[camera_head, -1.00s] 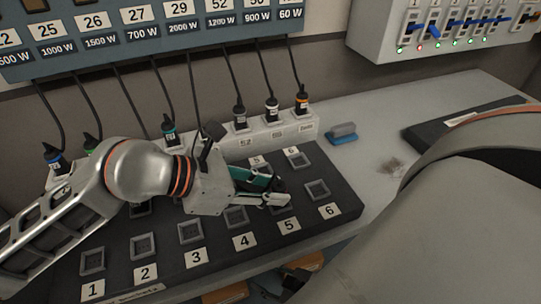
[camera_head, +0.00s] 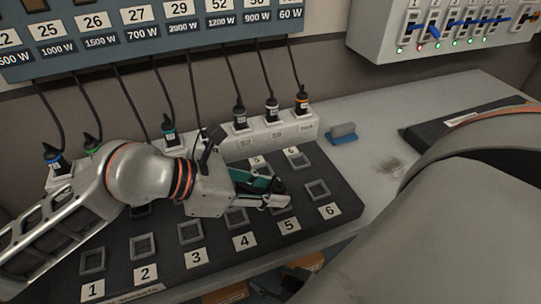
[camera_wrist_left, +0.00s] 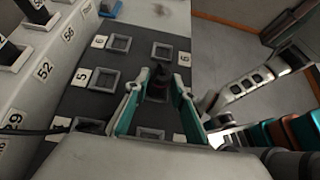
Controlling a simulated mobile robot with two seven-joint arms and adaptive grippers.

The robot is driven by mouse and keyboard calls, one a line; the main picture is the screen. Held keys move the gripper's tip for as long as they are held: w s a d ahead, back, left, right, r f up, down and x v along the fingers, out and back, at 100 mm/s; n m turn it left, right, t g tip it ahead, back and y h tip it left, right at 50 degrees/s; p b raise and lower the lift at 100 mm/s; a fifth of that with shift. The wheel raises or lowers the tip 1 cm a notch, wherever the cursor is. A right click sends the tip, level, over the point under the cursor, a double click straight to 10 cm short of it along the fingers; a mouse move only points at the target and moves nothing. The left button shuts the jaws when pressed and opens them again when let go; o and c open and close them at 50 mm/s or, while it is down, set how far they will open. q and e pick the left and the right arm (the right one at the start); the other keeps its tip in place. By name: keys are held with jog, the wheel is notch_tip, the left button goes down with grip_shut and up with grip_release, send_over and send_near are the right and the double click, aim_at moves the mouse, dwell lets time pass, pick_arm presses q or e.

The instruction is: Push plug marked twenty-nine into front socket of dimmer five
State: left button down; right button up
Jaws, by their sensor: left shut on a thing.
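My left gripper (camera_head: 283,193) is shut on a dark plug (camera_head: 279,186) above the front row of the black dimmer board (camera_head: 345,200). The wrist view shows the plug (camera_wrist_left: 158,84) between the teal fingers (camera_wrist_left: 158,100), with a reddish band low on it. The front socket of dimmer five lies under the plug and fingers, mostly hidden; its label 5 (camera_head: 289,225) shows. I cannot tell whether the plug has entered it. The plug's own number is not readable. A cable marked 29 (camera_head: 193,85) hangs down behind my gripper. My right gripper is out of view.
Front socket six (camera_head: 317,189) is empty beside the gripper, and back socket five (camera_wrist_left: 106,78) is empty too. Other plugs stand in the white holder strip (camera_head: 255,141) behind. A blue-grey block (camera_head: 342,133) lies on the grey table right of the board.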

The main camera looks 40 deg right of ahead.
pick_arm(q)
jog(key=shift+f, duration=0.15)
jog(key=c, duration=1.6)
grip_release()
jog(key=shift+a, duration=0.1)
jog(key=v, duration=1.2)
